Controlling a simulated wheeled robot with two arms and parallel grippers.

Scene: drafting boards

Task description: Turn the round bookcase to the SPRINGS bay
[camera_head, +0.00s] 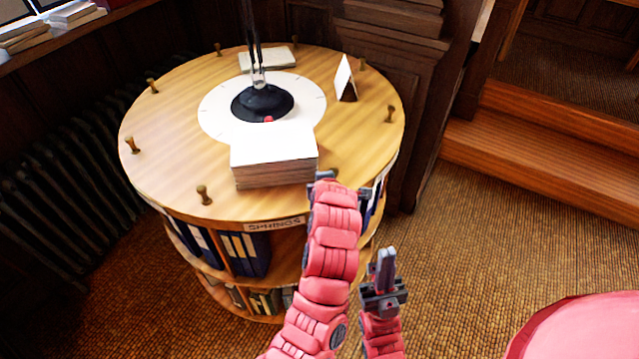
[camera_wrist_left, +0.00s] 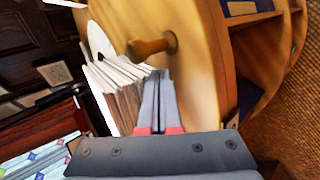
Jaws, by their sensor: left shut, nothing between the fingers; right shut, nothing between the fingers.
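The round bookcase (camera_head: 165,175) has a wooden top with several pegs (camera_head: 203,195) around its rim. A SPRINGS label (camera_head: 275,224) is on the front edge of the top, above a bay of blue binders (camera_head: 248,254). My left gripper (camera_head: 326,178) is at the front right of the rim, mostly hidden by its own arm. In the left wrist view its shut fingers (camera_wrist_left: 160,78) point close beside a wooden peg (camera_wrist_left: 152,46); I cannot tell whether they touch it. My right gripper (camera_head: 386,265) is shut and empty, out in front of the bookcase.
A paper stack (camera_head: 275,158) lies near the left gripper. A black lamp base (camera_head: 262,103) stands on the white central disc (camera_head: 220,104), with a folded card (camera_head: 345,79) to the right. A radiator (camera_head: 45,195) stands left, wooden steps (camera_head: 560,145) right.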

